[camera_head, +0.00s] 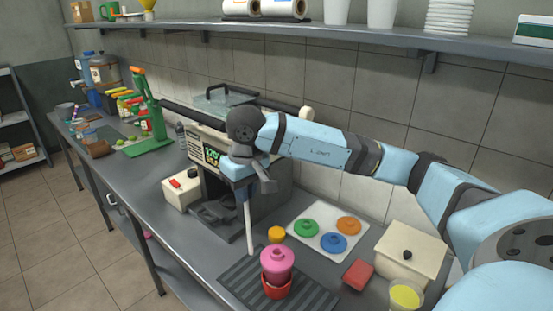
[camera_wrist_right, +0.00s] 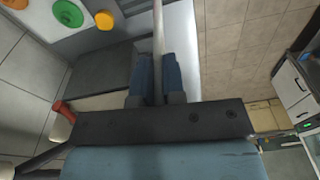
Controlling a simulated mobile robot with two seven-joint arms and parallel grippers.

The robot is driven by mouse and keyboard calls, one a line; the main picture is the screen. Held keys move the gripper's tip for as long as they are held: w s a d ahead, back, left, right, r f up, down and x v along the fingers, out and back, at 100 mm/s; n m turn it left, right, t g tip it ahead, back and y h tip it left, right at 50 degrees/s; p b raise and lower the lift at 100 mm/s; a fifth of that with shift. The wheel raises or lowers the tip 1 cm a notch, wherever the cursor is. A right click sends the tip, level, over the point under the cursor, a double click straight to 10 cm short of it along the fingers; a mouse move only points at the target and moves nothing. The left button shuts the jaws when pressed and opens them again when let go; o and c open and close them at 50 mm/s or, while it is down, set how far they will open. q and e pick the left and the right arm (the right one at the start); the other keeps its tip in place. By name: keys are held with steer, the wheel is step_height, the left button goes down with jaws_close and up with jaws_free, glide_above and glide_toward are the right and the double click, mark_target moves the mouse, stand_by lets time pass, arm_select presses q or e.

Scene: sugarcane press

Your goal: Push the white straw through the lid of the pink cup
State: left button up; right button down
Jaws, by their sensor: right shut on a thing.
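My right gripper (camera_head: 243,186) points down in front of the press and is shut on the white straw (camera_head: 249,228). The straw hangs almost upright below the fingers. In the right wrist view the straw (camera_wrist_right: 158,35) runs between the two blue fingers (camera_wrist_right: 157,80). The pink cup (camera_head: 277,261) sits on the dark ribbed mat, with a red part (camera_head: 276,288) around its base. The straw's lower end is to the left of the cup in the head view and looks apart from it. Whether the lid has a hole cannot be seen. My left gripper is not in view.
The press (camera_head: 223,213) stands behind the straw. A white tray (camera_head: 318,247) with green, blue and orange lids lies to the right of it. A red block (camera_head: 357,275), a cream box (camera_head: 409,254) and a yellow-filled cup (camera_head: 405,295) are further right. A shelf (camera_head: 400,39) runs above.

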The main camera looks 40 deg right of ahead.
steer(key=s+d+r, duration=0.5)
steer(key=r, duration=0.2)
steer(key=shift+t, duration=0.3)
step_height(320, 180, down, 6)
steer(key=b, duration=0.2)
steer(key=shift+s+r+b, duration=0.1)
steer(key=shift+r+b, duration=0.15)
steer(key=shift+b, duration=0.1)
stand_by(0.3)
